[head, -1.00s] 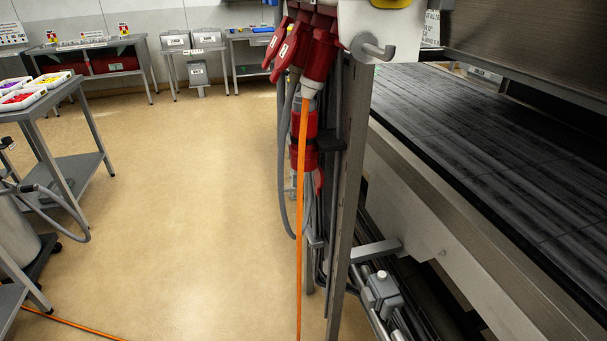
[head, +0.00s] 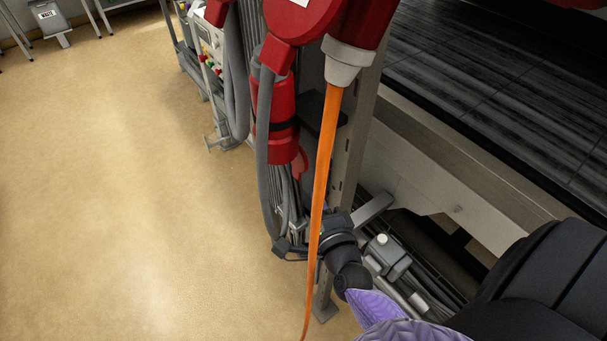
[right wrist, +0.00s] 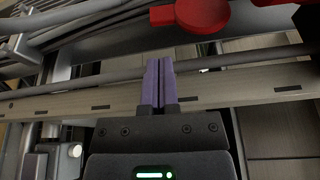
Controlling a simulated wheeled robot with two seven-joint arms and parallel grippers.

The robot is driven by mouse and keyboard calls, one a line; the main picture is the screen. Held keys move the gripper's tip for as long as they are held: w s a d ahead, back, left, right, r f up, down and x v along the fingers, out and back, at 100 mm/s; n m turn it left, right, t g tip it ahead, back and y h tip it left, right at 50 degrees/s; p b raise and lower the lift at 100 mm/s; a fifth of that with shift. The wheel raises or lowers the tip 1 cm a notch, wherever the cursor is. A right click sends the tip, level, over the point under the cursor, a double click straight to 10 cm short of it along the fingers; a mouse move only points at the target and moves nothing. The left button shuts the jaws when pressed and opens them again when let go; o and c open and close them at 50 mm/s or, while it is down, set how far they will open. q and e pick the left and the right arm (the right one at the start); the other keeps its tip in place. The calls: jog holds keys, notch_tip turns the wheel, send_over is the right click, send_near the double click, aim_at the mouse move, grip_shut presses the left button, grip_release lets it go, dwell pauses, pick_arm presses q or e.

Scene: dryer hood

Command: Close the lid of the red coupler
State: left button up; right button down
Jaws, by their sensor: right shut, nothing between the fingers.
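The red coupler (head: 283,105), with a black band around it, hangs upright beside the metal post in the head view. A red flap that looks like its lid (head: 300,163) hangs at its lower end, below the band. In the right wrist view a round red lid (right wrist: 203,12) shows at the top edge, to the upper right of my fingers. My right gripper (right wrist: 160,68) is shut and empty, its purple fingers together and apart from the red part. In the head view my right wrist is low by the post, below the coupler; its fingers cannot be made out there.
A larger red plug with an orange cable (head: 322,175) hangs in front of the coupler. Grey cables (head: 262,165) loop down beside it. The metal post (head: 352,135) and the dark conveyor (head: 500,105) stand to the right. The floor (head: 120,190) to the left is clear.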

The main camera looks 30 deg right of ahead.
aim_at(298, 163)
pick_arm(q)
jog(key=shift+w+f+b, duration=0.15)
jog(key=shift+f+b, duration=0.3)
jog(key=shift+f, duration=0.05)
pick_arm(e)
jog(key=x, duration=0.6)
pick_arm(q)
jog(key=shift+r, duration=0.15)
pick_arm(e)
jog(key=shift+a, duration=0.2)
